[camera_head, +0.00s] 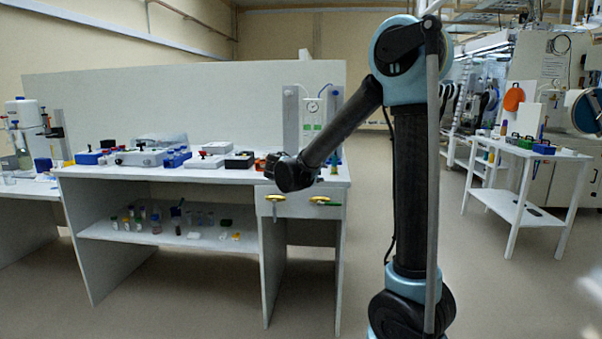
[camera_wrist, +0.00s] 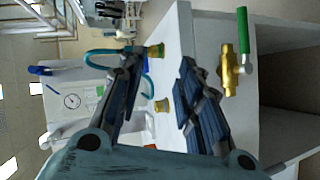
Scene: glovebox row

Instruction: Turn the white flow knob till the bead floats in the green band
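In the head view, my arm's end is in front of the bench's right end, partly hiding what is there.
A brass valve with a green handle (camera_wrist: 230,65) sits on the bench's front face; valves there also show in the head view (camera_head: 322,201). Blue and white boxes (camera_head: 140,157) line the bench top. Small bottles (camera_head: 156,223) stand on the lower shelf. A white cart (camera_head: 520,200) stands at right.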

